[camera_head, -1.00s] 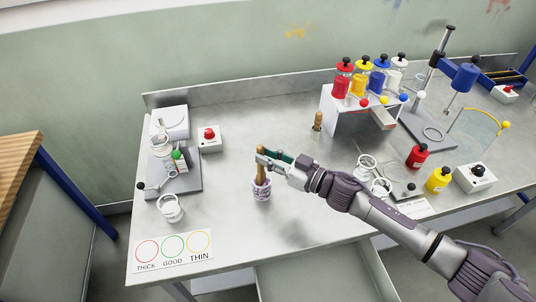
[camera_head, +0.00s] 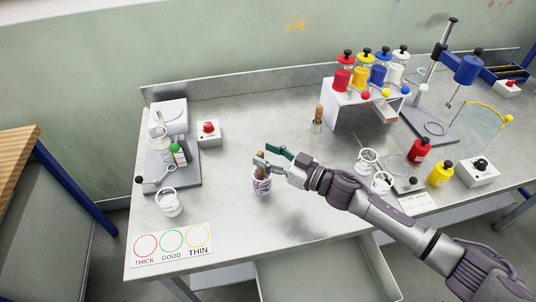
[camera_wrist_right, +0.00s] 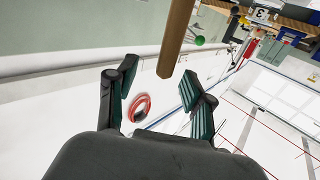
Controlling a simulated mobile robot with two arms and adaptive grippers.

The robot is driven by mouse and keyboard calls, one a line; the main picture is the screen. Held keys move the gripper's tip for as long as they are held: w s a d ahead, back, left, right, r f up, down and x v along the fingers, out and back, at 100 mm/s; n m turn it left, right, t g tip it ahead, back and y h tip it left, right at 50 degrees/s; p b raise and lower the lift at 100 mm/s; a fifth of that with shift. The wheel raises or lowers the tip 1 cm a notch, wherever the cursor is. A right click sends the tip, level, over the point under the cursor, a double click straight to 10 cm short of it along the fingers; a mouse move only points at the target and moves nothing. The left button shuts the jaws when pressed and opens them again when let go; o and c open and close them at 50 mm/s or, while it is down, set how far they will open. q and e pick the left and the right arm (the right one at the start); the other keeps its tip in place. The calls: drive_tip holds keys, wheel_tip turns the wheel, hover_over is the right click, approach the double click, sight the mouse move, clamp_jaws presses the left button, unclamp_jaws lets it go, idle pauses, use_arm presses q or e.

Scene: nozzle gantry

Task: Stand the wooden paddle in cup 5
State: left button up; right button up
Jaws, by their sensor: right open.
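The wooden paddle (camera_head: 261,159) stands roughly upright in a small whitish-purple cup (camera_head: 262,186) near the front middle of the bench. Any number on that cup is too small to read. My right gripper (camera_head: 270,156) is open beside the paddle's upper end, just above the cup. In the right wrist view the paddle (camera_wrist_right: 176,40) comes down from the top, between the spread fingers (camera_wrist_right: 157,92) in the picture. I cannot tell whether a finger touches it. My left gripper is not in view.
White cups stand at the left (camera_head: 169,204) and right (camera_head: 381,184). A white rack (camera_head: 343,115) with colored bottles is behind my right arm. A card with colored circles (camera_head: 172,246) lies at front left.

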drive_tip(key=shift+s+d, duration=0.1)
drive_tip(key=shift+d, duration=0.05)
drive_tip(key=v, duration=1.1)
drive_tip(key=shift+s+d, duration=0.2)
drive_tip(key=shift+d, duration=0.05)
idle(0.4)
